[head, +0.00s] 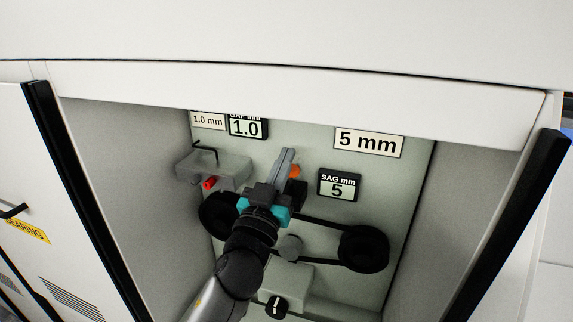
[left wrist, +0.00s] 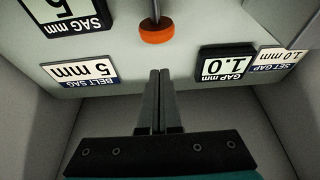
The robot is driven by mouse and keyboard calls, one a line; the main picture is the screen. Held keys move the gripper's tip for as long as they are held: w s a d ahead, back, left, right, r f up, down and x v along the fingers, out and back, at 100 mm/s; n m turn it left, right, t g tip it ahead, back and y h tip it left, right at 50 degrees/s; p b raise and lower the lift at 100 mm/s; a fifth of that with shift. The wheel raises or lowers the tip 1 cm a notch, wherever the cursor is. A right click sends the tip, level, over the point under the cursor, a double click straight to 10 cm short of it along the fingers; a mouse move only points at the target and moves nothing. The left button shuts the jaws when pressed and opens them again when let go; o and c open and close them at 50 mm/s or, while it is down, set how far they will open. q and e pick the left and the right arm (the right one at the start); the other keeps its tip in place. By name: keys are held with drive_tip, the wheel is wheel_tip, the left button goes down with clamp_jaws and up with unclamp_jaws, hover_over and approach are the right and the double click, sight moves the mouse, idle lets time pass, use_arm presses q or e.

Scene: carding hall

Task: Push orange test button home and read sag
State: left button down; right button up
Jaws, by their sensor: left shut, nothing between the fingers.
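The orange test button (head: 295,171) shows just right of my left gripper's fingers in the head view. In the left wrist view, the orange button (left wrist: 157,32) is a round disc on a grey rod, beyond the fingertips with a visible gap. My left gripper (head: 288,152) is shut and empty; its closed fingers also show in the left wrist view (left wrist: 160,72). The SAG mm display (head: 340,186) reads 5, and it appears upside down and cut off in the left wrist view (left wrist: 65,14). My right gripper is out of view.
A black belt runs between two dark pulleys (head: 363,249), partly behind my arm. A GAP display (head: 247,127) reads 1.0. A 5 mm plate (head: 368,142) is above. A grey block with a red part (head: 210,182) sits left. A black knob (head: 276,307) is below. Cabinet walls enclose both sides.

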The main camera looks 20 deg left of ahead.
use_arm(q)
drive_tip(key=b+v, duration=0.2)
drive_tip(key=v, duration=0.7)
drive_tip(key=shift+s+f, duration=0.1)
